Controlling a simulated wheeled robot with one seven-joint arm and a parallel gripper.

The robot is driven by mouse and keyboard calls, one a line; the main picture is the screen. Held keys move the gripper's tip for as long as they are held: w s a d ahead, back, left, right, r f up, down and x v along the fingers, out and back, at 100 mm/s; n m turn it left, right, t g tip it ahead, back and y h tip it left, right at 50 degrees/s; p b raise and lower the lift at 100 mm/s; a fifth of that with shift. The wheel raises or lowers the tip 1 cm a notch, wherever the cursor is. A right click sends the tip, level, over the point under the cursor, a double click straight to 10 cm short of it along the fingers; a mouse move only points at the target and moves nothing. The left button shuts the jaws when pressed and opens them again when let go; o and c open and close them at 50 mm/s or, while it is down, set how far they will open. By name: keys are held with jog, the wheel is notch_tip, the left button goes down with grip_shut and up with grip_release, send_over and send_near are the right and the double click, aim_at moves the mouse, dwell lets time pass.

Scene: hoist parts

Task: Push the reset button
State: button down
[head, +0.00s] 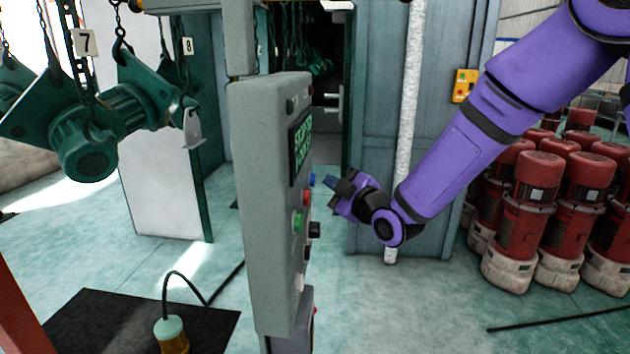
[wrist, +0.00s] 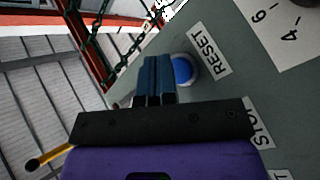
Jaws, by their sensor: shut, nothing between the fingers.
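The reset button is a round blue button (head: 311,180) on the right-hand face of a grey control panel (head: 262,200). In the wrist view the blue button (wrist: 182,70) sits in a pale ring beside a white RESET label (wrist: 211,51). My gripper (head: 331,183) is shut and empty, just right of the button in the head view with a small gap showing. In the wrist view its blue fingertips (wrist: 158,62) lie side by side and cover the button's left edge. I cannot tell the exact distance there.
Below the blue button are a red button (head: 306,198), a green button (head: 298,221) and black knobs. A lit display (head: 301,148) is above. Green hoists (head: 105,125) hang at left; red motors (head: 540,185) stand at right. A pale vertical pole (head: 408,110) stands behind my arm.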

jog(key=shift+d, duration=0.15)
jog(key=shift+d, duration=2.4)
jog(key=s+d+r+m+g+h, duration=0.2)
jog(key=s+d+r+m+h, duration=0.3)
jog(key=d, duration=0.5)
jog(key=s+d+r+m+g+h, duration=0.1)
jog(key=s+d+r+m+h, duration=0.35)
jog(key=s+d+h, duration=0.35)
jog(key=s+d+m+g, duration=0.2)
jog(key=s+d+m, duration=0.2)
jog(key=s, duration=0.6)
jog(key=s+d+m+g, duration=0.3)
jog(key=s+d+m, duration=0.1)
jog(key=s, duration=0.7)
jog(key=shift+d+f+m+g, duration=0.3)
jog(key=shift+d+f+m, duration=0.1)
jog(key=shift+d, duration=0.1)
jog(key=shift+s, duration=0.1)
